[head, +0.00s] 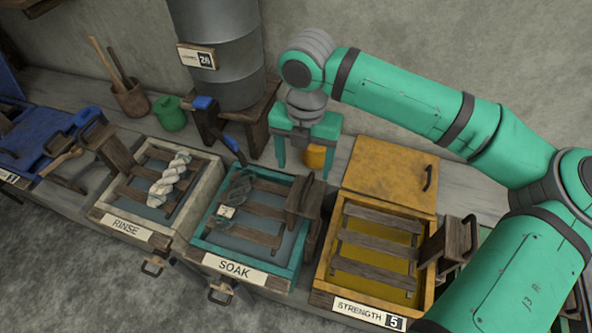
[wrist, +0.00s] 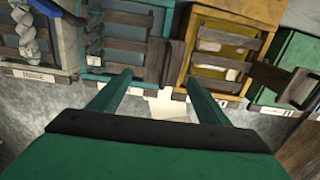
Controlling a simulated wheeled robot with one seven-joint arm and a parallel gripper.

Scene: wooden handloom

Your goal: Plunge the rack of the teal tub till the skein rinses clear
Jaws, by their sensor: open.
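The teal tub (head: 293,272) labelled SOAK stands in the middle of the bench with liquid in it. Its slatted wooden rack (head: 262,211) lies across it, with an upright wooden handle (head: 303,195) at the right side. A dark grey-teal twisted skein (head: 238,188) with a pale tag lies on the rack's left part; it also shows in the wrist view (wrist: 94,30). My gripper (head: 305,168) is open and empty, pointing down behind the teal tub and apart from the handle. The teal tub shows ahead of the fingers in the wrist view (wrist: 97,77).
Left is the RINSE tub (head: 103,209) with a white skein (head: 170,180). Right is the yellow STRENGTH tub (head: 322,280), its lid (head: 385,170) open behind. A metal drum (head: 225,70), green jug (head: 170,113) and blue-handled tap (head: 235,150) stand behind. An orange pot (head: 316,157) is near my gripper.

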